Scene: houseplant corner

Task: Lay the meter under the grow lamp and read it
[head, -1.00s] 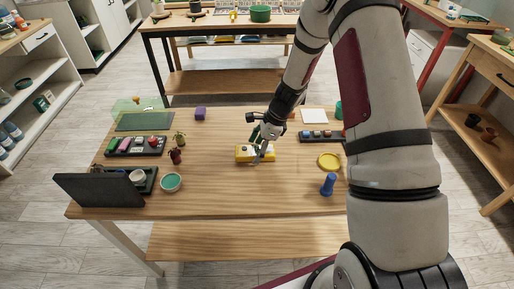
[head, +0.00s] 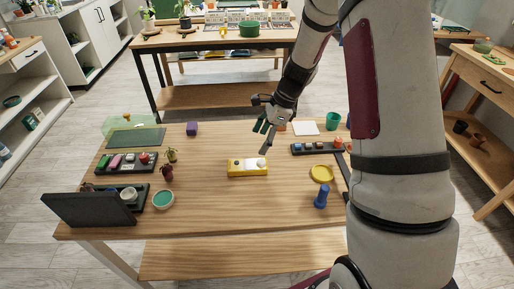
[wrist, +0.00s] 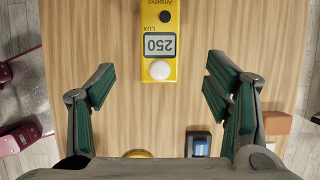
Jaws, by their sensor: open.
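The yellow meter (head: 247,168) lies flat near the middle of the wooden table. In the wrist view the meter (wrist: 160,45) shows a white dome, a dark knob and a display reading 250 with LUX beside it, upside down in the picture. Its far end is cut off by the frame edge. My gripper (head: 268,132) is open and empty, above and behind the meter and apart from it. Its green-padded fingers (wrist: 160,75) are spread wide in the wrist view. I cannot make out a grow lamp for certain.
A dark upright panel (head: 90,209) stands at the front left, near a teal-filled bowl (head: 163,199). A black tray (head: 126,163) holds coloured pieces. A yellow dish (head: 321,173) and a blue peg-like object (head: 321,197) are at right. Bare table surrounds the meter.

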